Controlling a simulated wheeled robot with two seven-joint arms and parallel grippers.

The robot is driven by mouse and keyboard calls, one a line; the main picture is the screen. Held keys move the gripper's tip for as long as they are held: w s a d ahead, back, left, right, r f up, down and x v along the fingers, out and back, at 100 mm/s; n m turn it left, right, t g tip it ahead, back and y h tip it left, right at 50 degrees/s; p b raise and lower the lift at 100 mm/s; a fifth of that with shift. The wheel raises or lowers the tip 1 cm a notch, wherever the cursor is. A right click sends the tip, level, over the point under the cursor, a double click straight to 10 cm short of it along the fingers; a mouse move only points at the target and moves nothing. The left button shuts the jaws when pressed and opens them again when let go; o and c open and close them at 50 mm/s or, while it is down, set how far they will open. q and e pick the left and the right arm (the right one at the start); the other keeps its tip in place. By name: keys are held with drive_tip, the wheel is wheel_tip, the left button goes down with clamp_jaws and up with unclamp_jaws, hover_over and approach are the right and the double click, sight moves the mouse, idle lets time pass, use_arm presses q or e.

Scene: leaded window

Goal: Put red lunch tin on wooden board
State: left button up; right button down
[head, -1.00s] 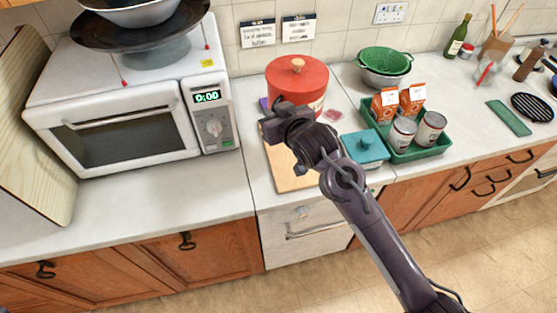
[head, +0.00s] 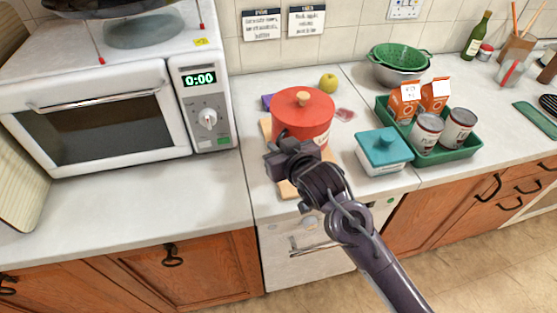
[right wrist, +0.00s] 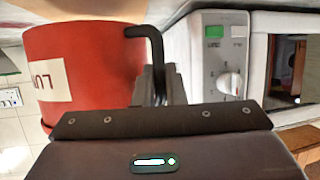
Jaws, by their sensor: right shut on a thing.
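The red lunch tin (head: 302,120) has a red lid with a pale wooden knob and a light label. It is upright over the wooden board (head: 287,189), which shows at its left, front and right edges. I cannot tell whether the tin's base touches the board, as my gripper hides part of it. My right gripper (head: 285,152) is at the tin's near side. In the right wrist view it (right wrist: 160,85) is shut on the tin's black handle (right wrist: 150,38), beside the red wall (right wrist: 95,65). My left gripper is out of view.
A teal-lidded box (head: 384,152) stands just right of the board. A green tray (head: 455,154) holds cans and cartons. A yellow apple (head: 328,83) and a purple thing (head: 267,102) lie behind the tin. A microwave (head: 95,115) stands left, with clear counter in front.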

wheel_tip(320, 180, down, 3)
drive_tip(key=shift+b, duration=1.15)
drive_tip(key=shift+f+b, duration=0.35)
drive_tip(key=shift+w, duration=0.2)
drive_tip(key=shift+s+r, duration=0.1)
drive_tip(key=shift+r, duration=0.05)
drive_tip(key=shift+s, duration=0.1)
drive_tip(key=c, duration=1.5)
unclamp_jaws()
drive_tip(key=shift+f, duration=0.25)
